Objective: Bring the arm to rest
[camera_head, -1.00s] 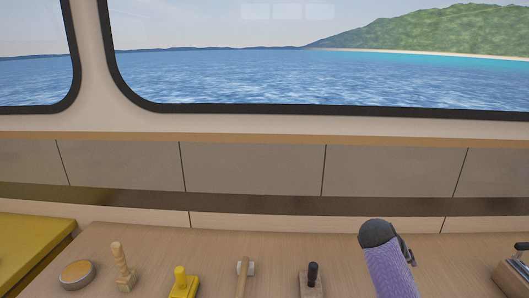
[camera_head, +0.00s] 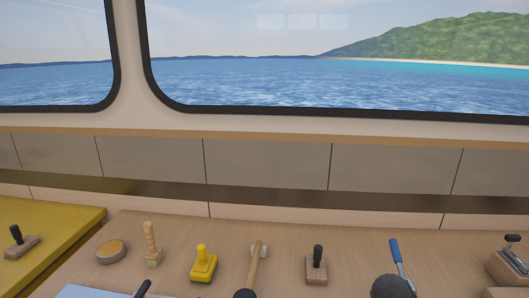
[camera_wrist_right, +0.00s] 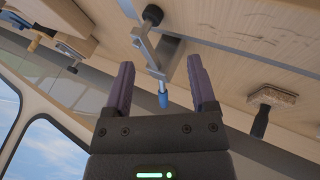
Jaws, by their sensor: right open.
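My right gripper (camera_wrist_right: 161,62) is open in the right wrist view, with nothing between its fingers that I can see it grip. A metal clamp with a blue handle (camera_wrist_right: 163,98) shows between and beyond the fingers, and whether they touch it I cannot tell. In the head view the blue handle (camera_head: 395,250) stands up at the right of the wooden table. A dark rounded part of my right arm is at the bottom edge, in front of the clamp's lower part. My left gripper is out of view.
The wooden table (camera_head: 225,228) holds a round tin (camera_head: 111,252), a turned wooden handle (camera_head: 152,246), a yellow tool (camera_head: 203,264), a mallet (camera_head: 257,262), a black-handled block (camera_head: 316,267) and a plane (camera_head: 511,262). A yellow surface (camera_head: 60,225) with another black-handled block (camera_head: 20,243) is left.

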